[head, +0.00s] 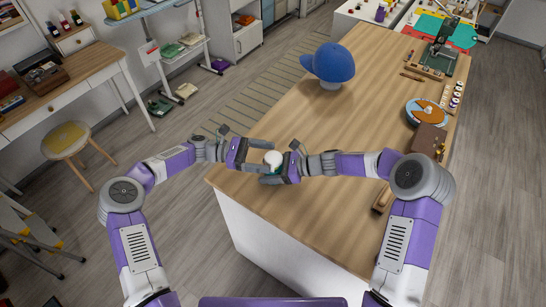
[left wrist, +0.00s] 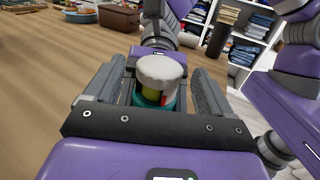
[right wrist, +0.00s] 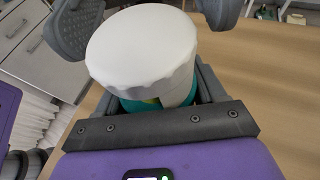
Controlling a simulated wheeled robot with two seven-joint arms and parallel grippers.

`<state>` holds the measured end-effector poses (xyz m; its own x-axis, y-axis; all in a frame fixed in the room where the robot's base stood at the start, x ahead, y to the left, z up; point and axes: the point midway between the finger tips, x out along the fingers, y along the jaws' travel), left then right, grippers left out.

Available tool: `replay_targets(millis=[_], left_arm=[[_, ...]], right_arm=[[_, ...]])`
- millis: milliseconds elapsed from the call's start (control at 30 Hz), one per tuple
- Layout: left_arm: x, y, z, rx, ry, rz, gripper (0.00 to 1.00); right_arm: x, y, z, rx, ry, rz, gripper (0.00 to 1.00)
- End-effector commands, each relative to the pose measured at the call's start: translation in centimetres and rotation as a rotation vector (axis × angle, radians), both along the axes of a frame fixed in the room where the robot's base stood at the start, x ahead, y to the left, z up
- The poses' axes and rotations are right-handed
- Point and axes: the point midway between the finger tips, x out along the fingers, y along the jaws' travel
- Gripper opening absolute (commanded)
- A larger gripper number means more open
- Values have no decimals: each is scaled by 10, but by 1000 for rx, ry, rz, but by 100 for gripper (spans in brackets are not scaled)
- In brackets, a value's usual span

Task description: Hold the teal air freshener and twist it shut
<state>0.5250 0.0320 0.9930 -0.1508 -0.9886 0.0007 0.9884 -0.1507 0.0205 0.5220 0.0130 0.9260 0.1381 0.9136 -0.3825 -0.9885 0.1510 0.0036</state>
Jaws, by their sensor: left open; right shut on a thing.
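The air freshener has a white ribbed cap (head: 272,158) above a teal body (left wrist: 168,101); a yellow patch and a red patch show below the cap in the left wrist view. In the right wrist view the cap (right wrist: 143,45) is large, and the teal body (right wrist: 135,104) sits between my right fingers. My right gripper (head: 271,174) is shut on the body and holds it upright near the table's front left corner. My left gripper (head: 268,156) is open, facing it from the left, with its fingers (left wrist: 158,85) on either side of the cap, apart from it.
The wooden table (head: 310,110) is clear around the grippers. A blue cap on a stand (head: 333,66) is farther back. A stool (head: 67,140) stands at left.

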Motion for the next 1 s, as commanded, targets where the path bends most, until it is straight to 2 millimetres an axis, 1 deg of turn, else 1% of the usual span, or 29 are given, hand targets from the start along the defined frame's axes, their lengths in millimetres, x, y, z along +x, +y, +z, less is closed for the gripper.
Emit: replay_targets(millis=[33, 100, 200, 333, 567, 667, 900, 1000], left_arm=[[-2, -9, 0, -1, 0, -3, 84], [-3, -18, 0, 0, 0, -2, 84], [-4, -26, 0, 0, 0, -1, 84], [-5, -31, 0, 0, 0, 0, 84], [-5, -31, 0, 1, 0, 0, 84], [-5, -31, 0, 1, 0, 0, 70], [-5, -31, 0, 1, 0, 0, 33], [-4, -31, 0, 1, 0, -3, 32]], right_arm=[[0, 0, 0, 0, 0, 0, 33], [0, 0, 0, 0, 0, 0, 33], [0, 0, 0, 0, 0, -1, 33], [0, 0, 0, 0, 0, -1, 33], [0, 0, 0, 0, 0, -1, 33], [0, 0, 0, 0, 0, -1, 33], [0, 0, 0, 0, 0, -1, 33], [0, 0, 0, 0, 0, -1, 33]])
